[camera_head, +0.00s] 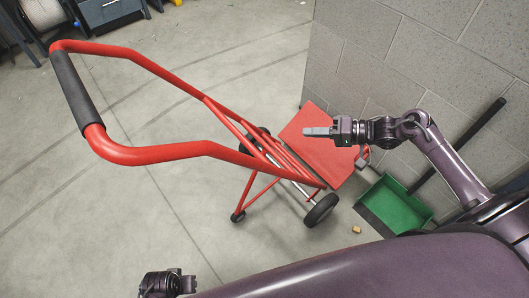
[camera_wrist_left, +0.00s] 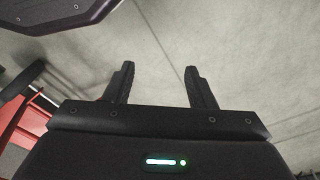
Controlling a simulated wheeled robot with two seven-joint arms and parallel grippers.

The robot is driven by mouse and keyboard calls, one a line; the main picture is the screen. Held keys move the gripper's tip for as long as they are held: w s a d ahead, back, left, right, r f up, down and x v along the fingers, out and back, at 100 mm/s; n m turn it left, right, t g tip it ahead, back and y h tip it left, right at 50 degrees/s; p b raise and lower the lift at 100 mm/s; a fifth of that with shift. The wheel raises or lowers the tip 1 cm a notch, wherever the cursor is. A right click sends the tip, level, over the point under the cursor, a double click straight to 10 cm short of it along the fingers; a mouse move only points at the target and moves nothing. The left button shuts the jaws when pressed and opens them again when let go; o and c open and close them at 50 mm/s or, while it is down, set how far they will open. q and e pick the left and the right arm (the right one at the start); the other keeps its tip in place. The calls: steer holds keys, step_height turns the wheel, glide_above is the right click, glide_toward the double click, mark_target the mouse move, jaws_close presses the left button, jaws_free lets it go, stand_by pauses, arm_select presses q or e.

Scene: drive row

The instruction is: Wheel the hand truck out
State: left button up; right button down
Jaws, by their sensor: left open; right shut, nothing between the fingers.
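The red hand truck (camera_head: 178,151) stands tilted on the floor, its black handle grip (camera_head: 77,92) at the left. Its wheels (camera_head: 321,210) are low, near the middle of the head view. A flat red plate (camera_head: 325,150) lies beyond the frame by the wall; the joint between them is unclear. My right gripper (camera_head: 308,131) is shut and empty, in front of the plate in the picture, apart from the handle. My left gripper (camera_wrist_left: 159,75) is open with bare floor between its fingers; only part of it shows at the head view's bottom edge.
A grey block wall (camera_head: 395,60) closes off the right. A green dustpan (camera_head: 395,205) with a black handle is beside it, below my right arm. A small tan block (camera_head: 357,229) lies on the floor. Grey drawers (camera_head: 108,12) stand at the back left. Floor left of the truck is clear.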

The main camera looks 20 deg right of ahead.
arm_select(q)
step_height(320, 180, up, 6)
steer(key=w+d+b, duration=0.1)
steer(key=shift+b, duration=0.3)
arm_select(e)
steer(key=w+a+f+g+y, duration=0.1)
steer(key=w+a, duration=0.1)
steer(key=a, duration=1.1)
arm_select(q)
steer(key=shift+a+f, duration=0.1)
arm_select(e)
steer(key=shift+a, duration=0.1)
